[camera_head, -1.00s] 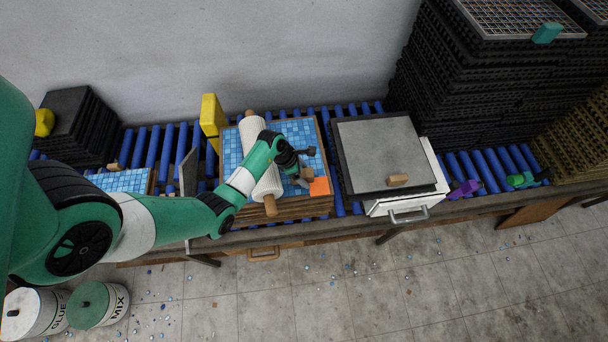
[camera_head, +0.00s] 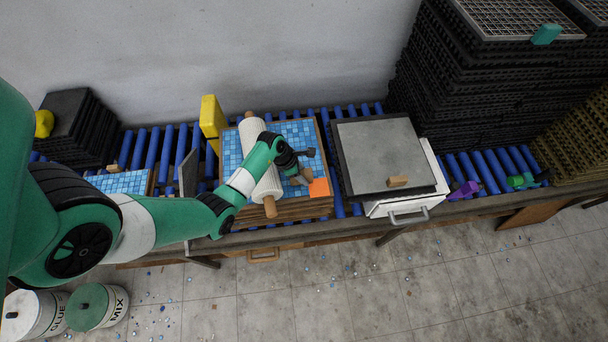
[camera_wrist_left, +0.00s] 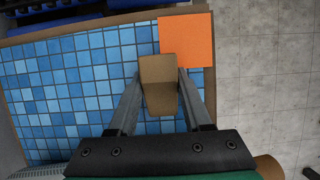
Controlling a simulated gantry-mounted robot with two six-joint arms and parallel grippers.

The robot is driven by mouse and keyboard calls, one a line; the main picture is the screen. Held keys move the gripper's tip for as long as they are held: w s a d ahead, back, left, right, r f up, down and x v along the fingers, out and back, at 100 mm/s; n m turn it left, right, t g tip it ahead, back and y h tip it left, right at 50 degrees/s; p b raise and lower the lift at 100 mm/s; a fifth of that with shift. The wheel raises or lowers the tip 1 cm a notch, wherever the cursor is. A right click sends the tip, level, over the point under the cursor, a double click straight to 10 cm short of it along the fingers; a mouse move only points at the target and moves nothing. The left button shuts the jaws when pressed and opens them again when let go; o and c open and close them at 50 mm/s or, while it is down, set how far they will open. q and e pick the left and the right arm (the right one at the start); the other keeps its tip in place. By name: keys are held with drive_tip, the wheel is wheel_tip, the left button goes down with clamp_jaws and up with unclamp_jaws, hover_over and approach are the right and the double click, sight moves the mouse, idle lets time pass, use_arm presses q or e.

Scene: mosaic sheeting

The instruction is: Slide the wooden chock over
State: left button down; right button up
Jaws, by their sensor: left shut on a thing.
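A wooden chock (camera_wrist_left: 158,88) is between the two fingers of my left gripper (camera_wrist_left: 159,78) in the left wrist view, with both fingers against its sides. It is over blue mosaic tiles (camera_wrist_left: 75,85), right by an orange square (camera_wrist_left: 186,40) at the sheet's edge. In the head view my left gripper (camera_head: 302,177) is low over the tiled board beside the orange square (camera_head: 319,187). The chock there is small and partly hidden by the gripper. I cannot tell whether it touches the tiles. My right gripper is not in view.
A white roller (camera_head: 262,160) lies across the board under my left arm. A yellow block (camera_head: 212,117) stands behind. Black tray stacks (camera_head: 480,80) stand at the back right.

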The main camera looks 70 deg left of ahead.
use_arm(q)
drive_tip(key=shift+s+a+b, duration=0.1)
drive_tip(key=shift+s+a, duration=0.5)
drive_tip(key=shift+a, duration=0.55)
drive_tip(key=shift+s+a+b, duration=0.1)
drive_tip(key=shift+s+a, duration=0.55)
drive_tip(key=shift+a, duration=0.45)
drive_tip(key=shift+s+a+b, duration=0.1)
drive_tip(key=shift+s+a, duration=0.5)
drive_tip(key=shift+a, duration=0.55)
drive_tip(key=shift+c, duration=1.3)
unclamp_jaws()
drive_tip(key=p+v, duration=0.3)
drive_tip(key=v, duration=0.8)
drive_tip(key=shift+s+r, duration=0.15)
drive_tip(key=shift+r, duration=0.15)
